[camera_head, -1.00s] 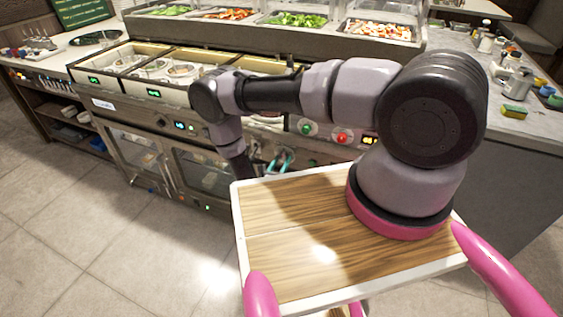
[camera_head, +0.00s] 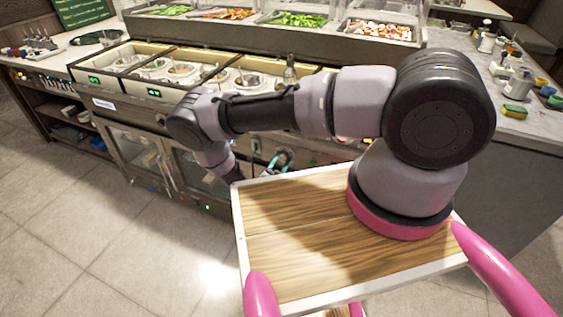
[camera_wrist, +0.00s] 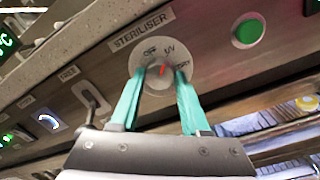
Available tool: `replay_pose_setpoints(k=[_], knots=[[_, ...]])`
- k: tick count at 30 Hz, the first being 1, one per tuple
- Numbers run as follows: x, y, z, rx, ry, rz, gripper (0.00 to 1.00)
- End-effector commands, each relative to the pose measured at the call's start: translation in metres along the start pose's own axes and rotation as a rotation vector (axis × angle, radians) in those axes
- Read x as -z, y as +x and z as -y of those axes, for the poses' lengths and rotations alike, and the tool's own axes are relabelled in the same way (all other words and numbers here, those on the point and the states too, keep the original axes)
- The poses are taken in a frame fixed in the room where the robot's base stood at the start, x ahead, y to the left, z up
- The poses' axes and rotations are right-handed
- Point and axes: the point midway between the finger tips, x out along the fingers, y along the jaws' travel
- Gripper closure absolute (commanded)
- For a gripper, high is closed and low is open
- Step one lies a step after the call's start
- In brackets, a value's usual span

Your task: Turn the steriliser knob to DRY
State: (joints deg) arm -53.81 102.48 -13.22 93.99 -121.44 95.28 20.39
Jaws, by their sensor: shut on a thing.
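In the wrist view, the steriliser knob (camera_wrist: 159,84) sits on a round pale dial plate (camera_wrist: 143,57) under the word STERILISER, with OFF, UV and DRY marked around it. The knob's red pointer line is directed up and slightly right, toward UV; DRY is to the right of it. My gripper (camera_wrist: 160,73) has its teal fingers on either side of the knob and is shut on it. The fingers hide part of the dial's sides. In the head view, my gripper (camera_head: 280,160) is at the counter's front panel, and the knob cannot be made out there.
In the wrist view, a green button (camera_wrist: 248,32) is right of the dial, and a switch (camera_wrist: 90,97) and small lit displays are to the left. In the head view, sauce wells (camera_head: 180,70) line the counter top above the panel. The tiled floor (camera_head: 110,245) at left is clear.

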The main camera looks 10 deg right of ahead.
Motion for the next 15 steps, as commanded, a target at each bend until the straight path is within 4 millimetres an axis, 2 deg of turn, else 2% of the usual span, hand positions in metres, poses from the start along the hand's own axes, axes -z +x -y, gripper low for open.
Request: replay_pose_setpoints(k=[15], knots=[[0.0007,-0.0004,-0.0015,0.003,0.49,0.025,1.0]])
